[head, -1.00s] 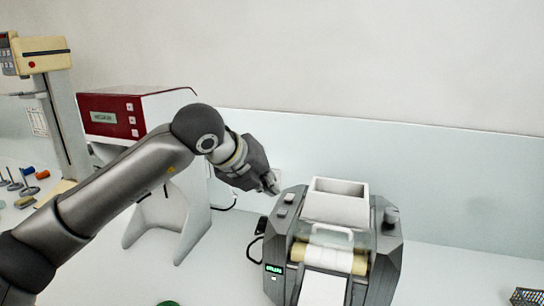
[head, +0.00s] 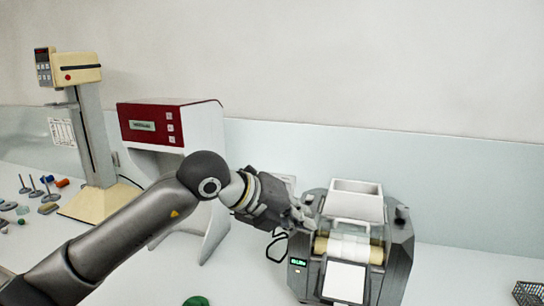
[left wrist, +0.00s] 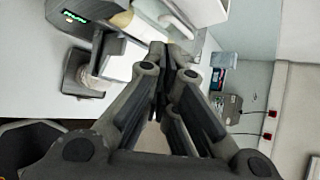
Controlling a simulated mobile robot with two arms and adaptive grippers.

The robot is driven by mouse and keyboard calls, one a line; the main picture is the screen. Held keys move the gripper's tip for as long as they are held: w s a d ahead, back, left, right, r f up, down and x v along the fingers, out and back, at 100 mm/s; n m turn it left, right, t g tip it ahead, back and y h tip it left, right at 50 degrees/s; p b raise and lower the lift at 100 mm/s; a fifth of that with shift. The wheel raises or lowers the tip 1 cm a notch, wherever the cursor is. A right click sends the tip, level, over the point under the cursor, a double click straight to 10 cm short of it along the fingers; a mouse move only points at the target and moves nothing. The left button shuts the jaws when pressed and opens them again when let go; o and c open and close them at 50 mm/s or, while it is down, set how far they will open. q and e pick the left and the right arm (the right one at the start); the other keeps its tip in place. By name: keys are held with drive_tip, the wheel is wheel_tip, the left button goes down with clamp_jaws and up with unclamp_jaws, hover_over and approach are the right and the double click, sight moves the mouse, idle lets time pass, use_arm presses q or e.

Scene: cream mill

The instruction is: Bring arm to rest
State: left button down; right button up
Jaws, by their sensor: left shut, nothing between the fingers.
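My left arm comes in from the left in the head view. Its gripper (head: 303,219) is in front of the left side of the grey mill (head: 398,262), near its lit green display. I cannot tell from the head view whether it touches the mill. In the left wrist view the gripper's fingers (left wrist: 172,55) are together with nothing between them. The mill, with its white hopper (head: 355,202) and rollers, also shows at the upper left of the left wrist view (left wrist: 100,12). My right gripper is in neither view.
A red and white machine (head: 180,125) stands behind my arm. A dark basket (head: 528,294) is at the right edge. A green round thing (head: 196,301) lies at the front.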

use_arm(q)
drive_tip(key=s+d+r+n+g+h, duration=0.15)
drive_tip(key=s+d+r+h, duration=0.25)
drive_tip(key=s+r+h, duration=0.55)
drive_tip(key=w+a+f+n+t+y, duration=0.3)
drive_tip(key=a+f+n+t+y, duration=0.2)
drive_tip(key=a+n+t+y, duration=0.6)
drive_tip(key=w+a+f+n+t+y, duration=0.35)
drive_tip(key=a+f+n+t, duration=0.45)
drive_tip(key=n, duration=0.8)
drive_tip(key=s+a+f+n+g+y, duration=0.3)
drive_tip(key=a+f+g, duration=0.2)
drive_tip(key=f, duration=0.5)
drive_tip(key=s+a+f+n+g+y, duration=0.3)
drive_tip(key=s+a+f+g, duration=0.15)
drive_tip(key=f, duration=0.45)
drive_tip(key=s+a+f+g+h, duration=0.1)
drive_tip(key=s+f+g, duration=0.4)
drive_tip(key=s+f, duration=0.45)
drive_tip(key=s+a+f+g+h, duration=0.1)
drive_tip(key=s+f+g, duration=0.45)
drive_tip(key=s, duration=0.75)
wheel_tip(320, 180, down, 25)
drive_tip(key=s+a+f+g, duration=0.2)
drive_tip(key=s+a+f, duration=0.1)
drive_tip(key=s+f, duration=1.4)
drive_tip(key=shift+s+f+m, duration=0.15)
drive_tip(key=shift+f+m, duration=0.05)
drive_tip(key=shift+m, duration=0.25)
